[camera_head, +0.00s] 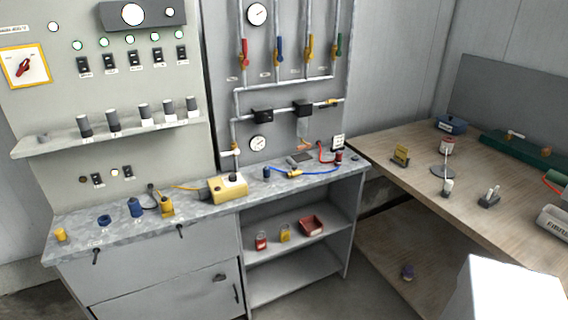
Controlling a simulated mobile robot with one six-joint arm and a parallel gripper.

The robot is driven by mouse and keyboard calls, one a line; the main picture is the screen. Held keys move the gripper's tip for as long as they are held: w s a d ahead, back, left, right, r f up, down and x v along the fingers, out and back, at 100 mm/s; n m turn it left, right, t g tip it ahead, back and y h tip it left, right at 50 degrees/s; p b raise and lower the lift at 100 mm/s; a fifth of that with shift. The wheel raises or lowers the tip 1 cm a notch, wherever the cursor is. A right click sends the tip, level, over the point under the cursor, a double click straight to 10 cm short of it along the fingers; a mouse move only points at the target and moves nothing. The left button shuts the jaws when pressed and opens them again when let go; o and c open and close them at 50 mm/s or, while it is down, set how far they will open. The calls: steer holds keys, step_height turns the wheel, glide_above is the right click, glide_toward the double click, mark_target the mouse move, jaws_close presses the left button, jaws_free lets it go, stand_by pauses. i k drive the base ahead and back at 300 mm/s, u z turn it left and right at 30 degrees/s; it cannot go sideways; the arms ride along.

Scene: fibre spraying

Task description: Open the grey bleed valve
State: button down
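A pipe panel (290,90) stands upright behind the grey bench. A small fitting with a pale grey handle (229,153) sits low on its left vertical pipe, left of the lower gauge (258,143). It may be the grey bleed valve; no readable label confirms this, and I cannot tell its setting. Higher up are valves with a red handle (245,52), a blue handle (279,50), a yellow handle (310,48) and a green handle (339,45). A small brass-yellow fitting (328,103) is on the middle pipe at right. My gripper is not in view.
The grey bench top (80,222) holds a yellow box (228,189), a blue hose (310,171) and small parts. A switch panel (110,75) with a shelf is at left. A wooden table (400,180) stands at right. A white block covers the lower right corner.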

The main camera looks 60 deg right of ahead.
mark_target(293, 166)
steer(key=u, duration=1.65)
steer(key=k, duration=0.1)
steer(key=z, duration=3.35)
steer(key=i, duration=0.55)
steer(key=z, duration=0.5)
steer(key=k, duration=0.55)
steer(key=z, duration=0.15)
